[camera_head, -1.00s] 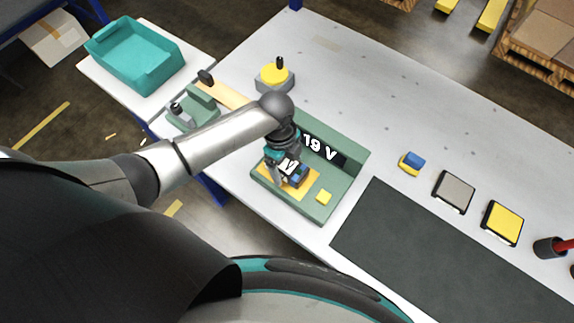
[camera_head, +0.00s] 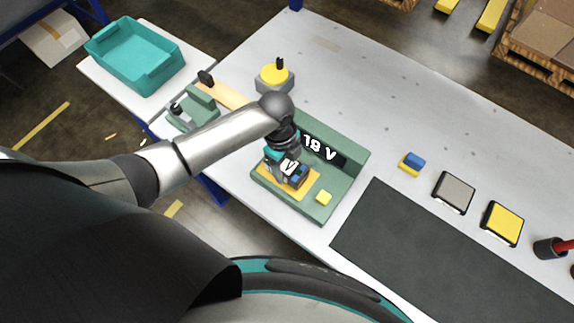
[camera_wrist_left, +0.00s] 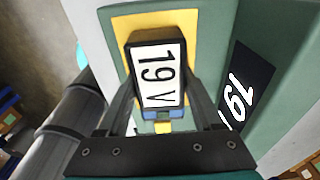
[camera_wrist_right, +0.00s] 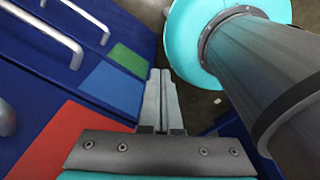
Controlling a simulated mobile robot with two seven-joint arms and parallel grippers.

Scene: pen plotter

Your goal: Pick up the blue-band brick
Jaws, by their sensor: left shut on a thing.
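The blue-band brick (camera_wrist_left: 158,75) is a black block with a white "19 V" label and a blue band at its near end in the left wrist view. In the head view it shows partly (camera_head: 299,180), over the yellow pad (camera_head: 268,188) of a green fixture (camera_head: 343,178). My left gripper (camera_head: 287,176) points down and is shut on the brick, one finger along each long side. I cannot tell whether the brick is clear of the pad. My right gripper (camera_wrist_right: 160,95) is shut and empty in the right wrist view and is outside the head view.
The fixture's back wall carries a black "19 V" sign (camera_head: 322,148). A blue-and-yellow block (camera_head: 412,163), grey pad (camera_head: 454,191), yellow pad (camera_head: 503,222) and dark mat (camera_head: 440,255) are to the right. A teal bin (camera_head: 136,58) is far left.

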